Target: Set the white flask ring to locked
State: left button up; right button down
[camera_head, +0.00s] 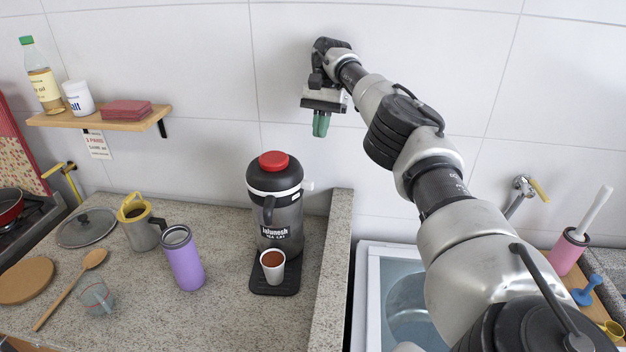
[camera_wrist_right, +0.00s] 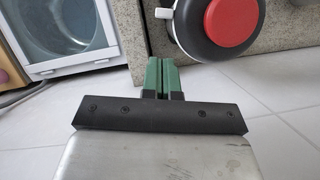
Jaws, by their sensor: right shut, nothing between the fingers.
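The flask (camera_head: 279,212) is dark grey with a black top and a red cap (camera_head: 273,160). It stands on the counter near the back wall. A thin white ring (camera_head: 274,192) runs around it below the black top. A small white tab (camera_head: 308,186) sticks out on its right side. In the wrist view the red cap (camera_wrist_right: 232,20) and white tab (camera_wrist_right: 163,13) show from above. My right gripper (camera_head: 321,126) is above and to the right of the flask, apart from it, with its green fingers (camera_wrist_right: 160,76) shut and empty. My left gripper is out of view.
A paper cup (camera_head: 272,264) stands on a black tray in front of the flask. A purple tumbler (camera_head: 183,260) and a grey pitcher (camera_head: 140,228) stand to the left. A low stone ledge (camera_head: 335,250) separates the counter from the sink (camera_head: 373,300).

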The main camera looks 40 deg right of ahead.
aim_at(307, 185)
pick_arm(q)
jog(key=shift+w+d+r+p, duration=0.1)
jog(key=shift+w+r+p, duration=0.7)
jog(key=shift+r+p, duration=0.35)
pick_arm(e)
jog(key=x, duration=1)
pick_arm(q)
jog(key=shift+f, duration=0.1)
pick_arm(e)
jog(key=shift+s, duration=0.25)
